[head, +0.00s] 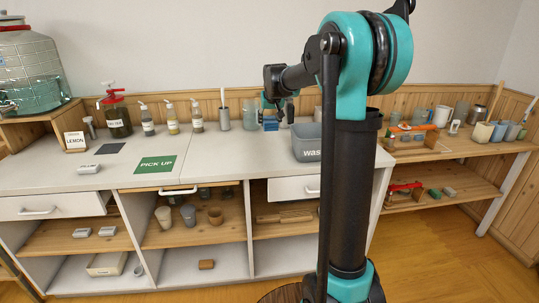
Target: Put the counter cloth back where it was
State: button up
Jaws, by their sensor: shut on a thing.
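My gripper (276,115) is over the back of the white counter (215,165), small in the head view and partly hidden by its own wrist. It is shut on a small blue thing, which looks like the folded counter cloth (270,124). The cloth is at or just above the counter top; I cannot tell whether it touches. It is between a clear jar to its left and the grey waste bin (307,150) to its right.
Bottles with pumps (171,118) and a grey cup (224,119) line the back of the counter. A green PICK UP mat (155,164) and a dark square (111,148) lie on the left. The counter's middle is clear. A wooden shelf (470,150) stands right.

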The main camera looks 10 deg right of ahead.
notch_tip(320, 180, down, 15)
jog(key=shift+f, duration=0.15)
dwell(0.4)
jog(key=o, duration=1.1)
jog(key=shift+f, duration=0.1)
jog(key=v, duration=1.2)
jog(key=s+d+f, duration=0.1)
jog(key=s+f, duration=0.4)
jog(key=s, duration=0.6)
jog(key=s+d+f+g, duration=0.1)
jog(key=s+f, duration=0.5)
jog(key=s, duration=0.6)
jog(key=s+d+f+g, duration=0.1)
jog(key=s+f, duration=0.4)
jog(key=s, duration=0.7)
jog(key=shift+s+d+f, duration=0.1)
jog(key=shift+d+f, duration=0.2)
jog(key=shift+d, duration=0.25)
